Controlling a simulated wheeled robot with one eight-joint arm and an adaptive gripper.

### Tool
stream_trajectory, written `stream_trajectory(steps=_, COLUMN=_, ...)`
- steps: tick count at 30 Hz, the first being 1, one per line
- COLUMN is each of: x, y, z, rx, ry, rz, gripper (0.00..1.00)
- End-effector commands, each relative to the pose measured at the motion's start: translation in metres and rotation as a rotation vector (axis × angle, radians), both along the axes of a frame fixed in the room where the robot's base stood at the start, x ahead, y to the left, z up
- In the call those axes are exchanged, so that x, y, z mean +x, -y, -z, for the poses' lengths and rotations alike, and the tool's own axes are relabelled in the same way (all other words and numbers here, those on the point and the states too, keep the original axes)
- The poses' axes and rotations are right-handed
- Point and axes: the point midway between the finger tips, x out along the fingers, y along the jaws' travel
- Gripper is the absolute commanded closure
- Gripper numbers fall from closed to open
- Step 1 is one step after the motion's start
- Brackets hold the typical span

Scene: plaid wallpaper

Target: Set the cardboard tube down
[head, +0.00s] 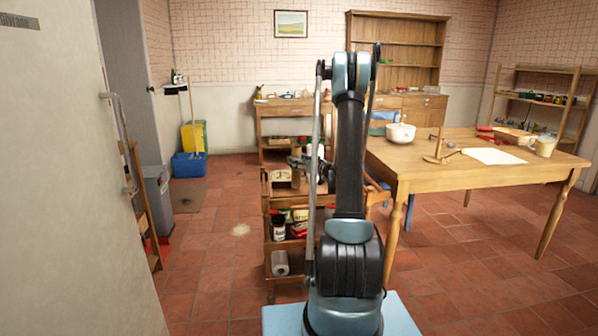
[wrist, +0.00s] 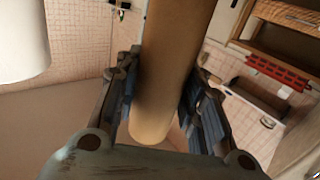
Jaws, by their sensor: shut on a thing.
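The cardboard tube (wrist: 172,50) is a plain brown cylinder in the wrist view. It runs from the top edge down between the fingers of my gripper (wrist: 162,98), which is shut on it. Its rounded near end shows just above the gripper's palm. In the head view my gripper (head: 303,162) is small and partly covered by my arm, over the top of a wooden trolley (head: 267,235). I cannot clearly make out the tube's far end or whether it touches anything.
The trolley's lower shelves hold jars, packets and a paper roll (head: 281,263). A wooden table (head: 455,178) with a white pot (head: 400,132) stands at the right. A blue bucket (head: 188,165) is at the back left. Tiled floor is clear left of the trolley.

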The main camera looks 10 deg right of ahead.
Motion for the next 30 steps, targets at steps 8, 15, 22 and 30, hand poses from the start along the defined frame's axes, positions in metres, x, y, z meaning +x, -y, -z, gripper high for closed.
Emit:
stream_trajectory(steps=8, x=0.000, y=0.000, z=0.031, rx=0.000, ry=0.000, rz=0.000, gripper=0.86)
stream_trajectory(steps=15, x=0.000, y=0.000, z=0.036, rx=0.000, ry=0.000, rz=-0.001, gripper=0.86)
stream_trajectory(steps=22, x=0.000, y=-0.001, z=0.037, rx=0.000, ry=0.000, rz=-0.001, gripper=0.50)
stream_trajectory(steps=30, x=0.000, y=-0.001, z=0.037, rx=0.000, ry=0.000, rz=-0.001, gripper=0.44)
